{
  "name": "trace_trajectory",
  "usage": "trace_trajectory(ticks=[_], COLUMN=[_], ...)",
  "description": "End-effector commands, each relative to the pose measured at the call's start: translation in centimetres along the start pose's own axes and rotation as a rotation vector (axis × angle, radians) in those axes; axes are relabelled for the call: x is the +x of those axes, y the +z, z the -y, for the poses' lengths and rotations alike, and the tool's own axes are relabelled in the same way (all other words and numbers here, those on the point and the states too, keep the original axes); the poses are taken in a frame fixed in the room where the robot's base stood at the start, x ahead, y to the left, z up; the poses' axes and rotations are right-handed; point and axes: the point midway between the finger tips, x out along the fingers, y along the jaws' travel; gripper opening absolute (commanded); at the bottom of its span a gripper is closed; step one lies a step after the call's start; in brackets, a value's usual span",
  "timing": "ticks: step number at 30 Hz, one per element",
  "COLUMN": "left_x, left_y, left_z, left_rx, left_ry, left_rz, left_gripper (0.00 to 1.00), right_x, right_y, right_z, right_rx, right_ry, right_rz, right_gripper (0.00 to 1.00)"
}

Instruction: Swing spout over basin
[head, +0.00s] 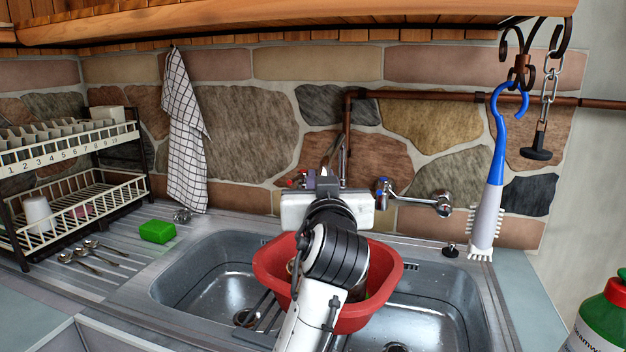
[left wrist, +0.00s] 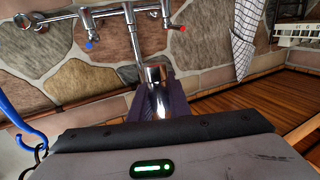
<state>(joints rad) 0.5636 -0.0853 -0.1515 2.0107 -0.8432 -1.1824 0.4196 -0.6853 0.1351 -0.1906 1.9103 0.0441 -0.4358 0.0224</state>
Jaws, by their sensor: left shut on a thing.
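The wall tap has a red handle (head: 303,178) on the left and a blue handle (head: 382,187) on the right. In the left wrist view the chrome spout (left wrist: 154,74) comes toward me from the tap body and its end sits between the dark fingers. My left gripper (head: 326,180) is shut on the spout; its fingers also show in the left wrist view (left wrist: 158,100). In the head view my arm hides most of the spout. The left basin (head: 205,275) and right basin (head: 440,300) lie below. My right gripper is not in view.
A red tub (head: 390,275) sits over the divider between the basins, under my arm. A green sponge (head: 157,232), spoons (head: 95,248) and a dish rack (head: 75,195) are at left. A blue-handled brush (head: 492,180) hangs at right. A green bottle (head: 600,320) stands front right.

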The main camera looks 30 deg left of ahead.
Motion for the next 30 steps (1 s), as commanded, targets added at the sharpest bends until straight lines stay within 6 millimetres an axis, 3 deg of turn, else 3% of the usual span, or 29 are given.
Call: trace_trajectory(ticks=[13,14,17,26,30], left_x=[0.1,0.1,0.1,0.0,-1.2], left_y=[-0.1,-0.1,-0.1,0.0,0.1], left_z=[0.1,0.1,0.1,0.1,0.0], left_rx=[-0.005,-0.005,-0.004,-0.002,-0.003], left_ry=[-0.001,-0.001,-0.001,0.000,0.003], left_rz=[-0.002,-0.003,-0.002,-0.001,0.000], left_gripper=[0.00,0.18,0.35,0.35,0.35], right_x=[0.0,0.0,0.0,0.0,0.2], right_y=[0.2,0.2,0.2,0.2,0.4], right_z=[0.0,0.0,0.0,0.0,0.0], right_rx=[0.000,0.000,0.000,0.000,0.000], right_ry=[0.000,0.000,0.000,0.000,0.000], right_rz=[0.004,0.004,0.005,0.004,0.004], right_gripper=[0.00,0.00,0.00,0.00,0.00])
